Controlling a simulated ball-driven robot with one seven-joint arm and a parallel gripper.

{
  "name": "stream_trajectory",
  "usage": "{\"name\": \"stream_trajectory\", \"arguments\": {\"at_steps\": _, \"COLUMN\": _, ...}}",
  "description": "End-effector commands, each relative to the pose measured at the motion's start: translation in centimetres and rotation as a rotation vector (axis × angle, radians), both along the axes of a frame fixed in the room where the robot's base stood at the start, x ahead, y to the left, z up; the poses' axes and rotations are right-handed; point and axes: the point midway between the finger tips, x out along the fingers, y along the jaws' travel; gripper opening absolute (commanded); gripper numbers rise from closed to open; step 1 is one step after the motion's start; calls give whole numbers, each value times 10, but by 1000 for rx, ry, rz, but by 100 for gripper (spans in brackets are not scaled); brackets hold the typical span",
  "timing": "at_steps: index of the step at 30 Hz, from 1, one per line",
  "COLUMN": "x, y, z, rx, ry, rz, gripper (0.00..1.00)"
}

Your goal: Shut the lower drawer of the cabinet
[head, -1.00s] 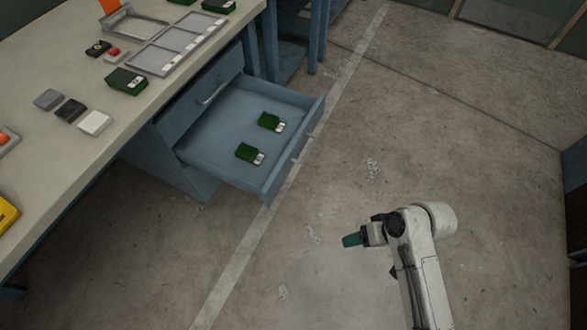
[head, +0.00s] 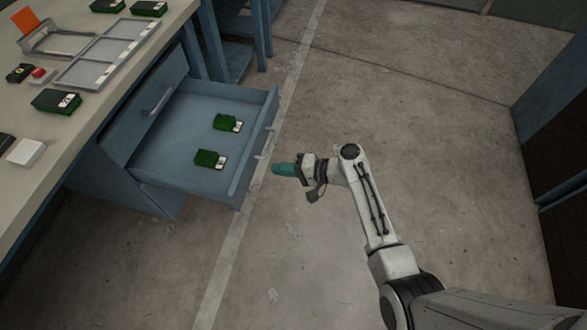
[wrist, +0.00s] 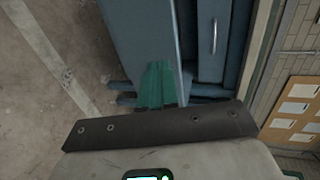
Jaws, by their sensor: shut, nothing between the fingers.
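The blue cabinet (head: 116,182) stands under the workbench at the left of the head view. Its lower drawer (head: 240,188) is pulled well out, with two green items (head: 210,159) lying inside. The drawer's front handle faces right, towards my gripper. My gripper (head: 276,169) has teal fingers, is shut and empty, and points left just right of the drawer front. I cannot tell whether it touches the front. In the wrist view the teal fingers (wrist: 157,84) point at blue panels, and a closed upper drawer's handle (wrist: 214,37) shows beside them.
The workbench (head: 75,130) above holds a grey tray (head: 108,52), green items, a red button and a white block (head: 26,152). Blue legs of another bench stand behind the drawer. The concrete floor to the right is clear up to a dark cabinet (head: 570,150).

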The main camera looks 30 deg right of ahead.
Motion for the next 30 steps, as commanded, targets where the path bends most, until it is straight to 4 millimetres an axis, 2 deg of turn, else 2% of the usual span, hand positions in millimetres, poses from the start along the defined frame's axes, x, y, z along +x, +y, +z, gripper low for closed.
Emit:
{"name": "stream_trajectory", "arguments": {"at_steps": 5, "x": 24, "y": 25, "z": -12, "rx": -1, "ry": -1, "rz": 3, "gripper": 0}}
{"name": "stream_trajectory", "arguments": {"at_steps": 12, "x": 46, "y": 46, "z": -10, "rx": -1, "ry": -1, "rz": 3, "gripper": 0}}
{"name": "stream_trajectory", "arguments": {"at_steps": 30, "x": 53, "y": 53, "z": -11, "rx": -2, "ry": 0, "rz": 2, "gripper": 0}}
